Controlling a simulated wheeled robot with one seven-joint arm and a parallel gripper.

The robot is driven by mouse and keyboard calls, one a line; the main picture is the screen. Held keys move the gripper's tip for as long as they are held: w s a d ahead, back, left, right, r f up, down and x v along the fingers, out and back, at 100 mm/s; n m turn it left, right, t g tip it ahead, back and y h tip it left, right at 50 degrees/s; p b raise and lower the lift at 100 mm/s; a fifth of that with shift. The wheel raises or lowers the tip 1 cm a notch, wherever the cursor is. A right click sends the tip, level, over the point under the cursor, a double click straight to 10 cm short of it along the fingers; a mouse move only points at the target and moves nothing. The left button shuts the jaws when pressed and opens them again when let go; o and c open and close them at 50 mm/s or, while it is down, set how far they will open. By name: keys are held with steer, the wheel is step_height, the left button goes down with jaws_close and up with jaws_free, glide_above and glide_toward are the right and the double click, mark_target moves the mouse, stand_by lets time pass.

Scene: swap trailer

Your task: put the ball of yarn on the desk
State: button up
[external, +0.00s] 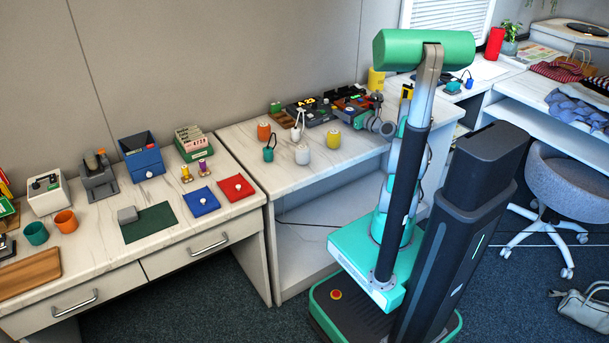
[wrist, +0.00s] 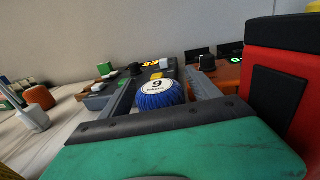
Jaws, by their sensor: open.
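A blue ball of yarn (wrist: 160,98) with a round white label marked with a dark figure is in the middle of the wrist view. My gripper (wrist: 163,78) is open, with one finger on each side of the ball. I cannot tell whether the fingers touch it. In the external view my gripper (external: 381,127) is low over the right part of the middle marble-topped desk (external: 240,142). The ball cannot be made out there among the arm and devices.
Dark devices (external: 308,109) stand behind the gripper. A red-and-black block (wrist: 288,80) is close on the right in the wrist view. The middle desk's front left is clear.

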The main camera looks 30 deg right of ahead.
steer(key=shift+r, duration=0.25)
steer(key=s, duration=0.3)
steer(key=s+d, duration=0.1)
steer(key=s, duration=0.3)
steer(key=s+d, duration=0.1)
steer(key=s, duration=0.2)
steer(key=shift+s+f, duration=0.25)
steer(key=shift+s, duration=0.1)
steer(key=shift+s+a+r, duration=0.1)
steer(key=shift+s, duration=0.5)
steer(key=shift+c, duration=1.1)
steer(key=shift+r, duration=0.15)
